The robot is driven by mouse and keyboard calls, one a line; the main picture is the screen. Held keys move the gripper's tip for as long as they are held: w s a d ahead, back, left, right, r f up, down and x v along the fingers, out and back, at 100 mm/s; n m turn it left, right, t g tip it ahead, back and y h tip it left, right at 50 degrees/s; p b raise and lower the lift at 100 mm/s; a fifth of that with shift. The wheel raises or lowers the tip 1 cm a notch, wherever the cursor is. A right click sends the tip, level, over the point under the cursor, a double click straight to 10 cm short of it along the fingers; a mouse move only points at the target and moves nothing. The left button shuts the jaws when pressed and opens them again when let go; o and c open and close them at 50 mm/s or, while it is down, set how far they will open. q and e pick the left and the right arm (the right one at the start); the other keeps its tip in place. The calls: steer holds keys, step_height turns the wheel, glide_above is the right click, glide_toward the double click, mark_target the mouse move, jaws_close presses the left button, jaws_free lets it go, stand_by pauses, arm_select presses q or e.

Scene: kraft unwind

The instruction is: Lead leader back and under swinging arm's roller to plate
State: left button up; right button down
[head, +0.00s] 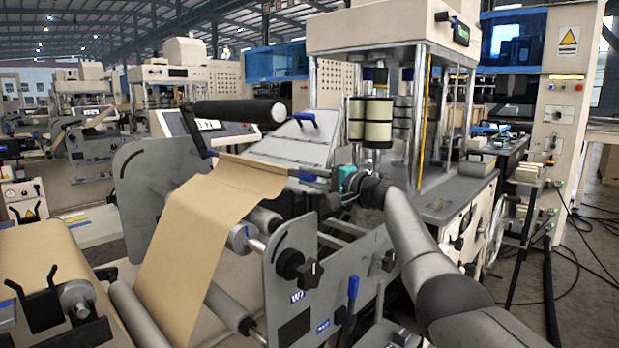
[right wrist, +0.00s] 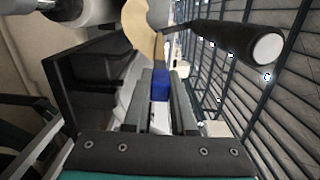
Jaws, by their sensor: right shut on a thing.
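The kraft leader (head: 200,225) rises as a broad brown sheet from the rollers at lower left to a straight top edge. In the right wrist view, the brown leader (right wrist: 141,22) shows beyond the fingertips. My right gripper (head: 313,178) is at the right end of that edge, shut on a blue grip, the leader's end tab (right wrist: 160,84), which sits between the fingers (right wrist: 161,95). The swinging arm's roller (head: 240,112), black with a pale end, is above and behind the leader's edge; it also shows in the right wrist view (right wrist: 238,43). My left gripper is out of view.
Another grey frame (head: 150,180) stands on the left. A pale sloping panel (head: 290,145) with a blue handle lies behind. A kraft roll (head: 40,250) is at lower left.

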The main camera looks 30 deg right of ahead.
steer(key=shift+f+b, duration=1)
steer(key=shift+f, duration=0.35)
steer(key=shift+f+b, duration=1.2)
steer(key=shift+f, duration=0.5)
steer(key=c, duration=0.7)
jaws_free()
steer(key=shift+o, duration=0.2)
steer(key=shift+s, duration=0.1)
